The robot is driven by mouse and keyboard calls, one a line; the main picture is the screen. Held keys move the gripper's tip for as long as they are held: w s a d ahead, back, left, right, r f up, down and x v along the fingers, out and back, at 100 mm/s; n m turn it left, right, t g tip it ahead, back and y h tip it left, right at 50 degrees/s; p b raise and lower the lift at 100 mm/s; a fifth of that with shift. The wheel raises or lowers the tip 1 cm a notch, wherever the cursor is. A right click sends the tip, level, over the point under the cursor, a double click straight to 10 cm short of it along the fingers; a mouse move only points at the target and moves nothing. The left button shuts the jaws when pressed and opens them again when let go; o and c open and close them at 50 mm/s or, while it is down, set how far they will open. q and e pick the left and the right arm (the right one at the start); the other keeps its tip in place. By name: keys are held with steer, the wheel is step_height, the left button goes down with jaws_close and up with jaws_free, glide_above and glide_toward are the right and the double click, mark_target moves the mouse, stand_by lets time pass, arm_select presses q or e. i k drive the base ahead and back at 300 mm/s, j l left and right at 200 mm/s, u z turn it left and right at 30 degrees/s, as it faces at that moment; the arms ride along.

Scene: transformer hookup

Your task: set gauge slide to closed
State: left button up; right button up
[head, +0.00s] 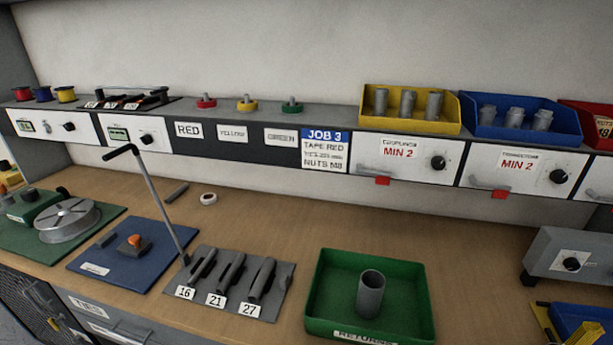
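No part is labelled as a gauge slide, and I cannot tell for certain which one it is. A blue board (105,262) on the left of the bench carries a small dark block with an orange knob (134,241) and a small dark piece beside it. A dark plate (262,305) to its right has slotted pieces above labels 16, 21 and 27. A grey rod with a black handle (155,200) rises at a slant by this plate's left edge. Whether any slide is open or closed is too small to tell. Neither gripper is in view.
A green tray (424,310) holding a grey cylinder (369,293) stands front centre. A round metal disc (68,220) sits on a green board at left. A white ring (208,198) lies on the bench. The shelf carries yellow (452,118) and blue (570,126) bins. Bench behind the green tray is clear.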

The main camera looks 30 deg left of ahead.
mark_target(135, 246)
steer(key=u, duration=2.15)
